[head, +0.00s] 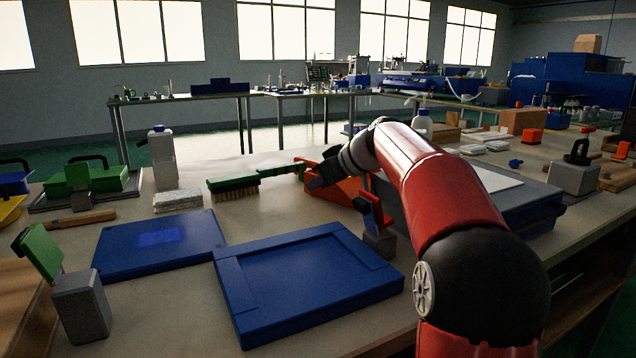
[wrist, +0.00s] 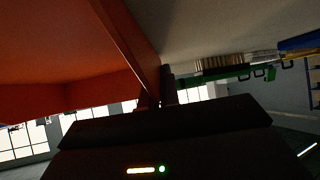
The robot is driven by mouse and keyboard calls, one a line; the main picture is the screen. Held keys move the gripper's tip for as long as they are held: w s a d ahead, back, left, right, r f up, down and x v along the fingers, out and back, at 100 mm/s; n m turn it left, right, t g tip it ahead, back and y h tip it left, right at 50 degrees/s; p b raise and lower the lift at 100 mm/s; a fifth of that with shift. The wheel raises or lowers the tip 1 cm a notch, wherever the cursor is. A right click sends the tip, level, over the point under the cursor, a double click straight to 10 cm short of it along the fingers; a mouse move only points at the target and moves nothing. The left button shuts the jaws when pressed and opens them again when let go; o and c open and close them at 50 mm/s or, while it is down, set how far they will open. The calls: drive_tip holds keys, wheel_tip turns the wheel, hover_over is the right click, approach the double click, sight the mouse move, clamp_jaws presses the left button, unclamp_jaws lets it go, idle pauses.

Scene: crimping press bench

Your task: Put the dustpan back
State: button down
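The dustpan (head: 340,188) is orange-red and is at the middle of the bench in the head view, partly hidden behind my arm. It fills the upper left of the wrist view (wrist: 70,50), where its thin wall runs down between my fingers. My gripper (head: 318,180) is at the dustpan's left part in the head view. In the wrist view my gripper (wrist: 158,92) looks shut on that wall. Whether the dustpan rests on the bench or is slightly lifted, I cannot tell.
A green brush (head: 235,188) lies left of the dustpan. A blue framed tray (head: 300,283) and a flat blue panel (head: 160,242) lie in front. A white bottle (head: 163,160) stands behind left.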

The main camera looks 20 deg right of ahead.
drive_tip(key=c, duration=2.1)
unclamp_jaws()
drive_tip(key=shift+f, duration=0.1)
drive_tip(key=o, duration=0.5)
drive_tip(key=shift+o, duration=0.2)
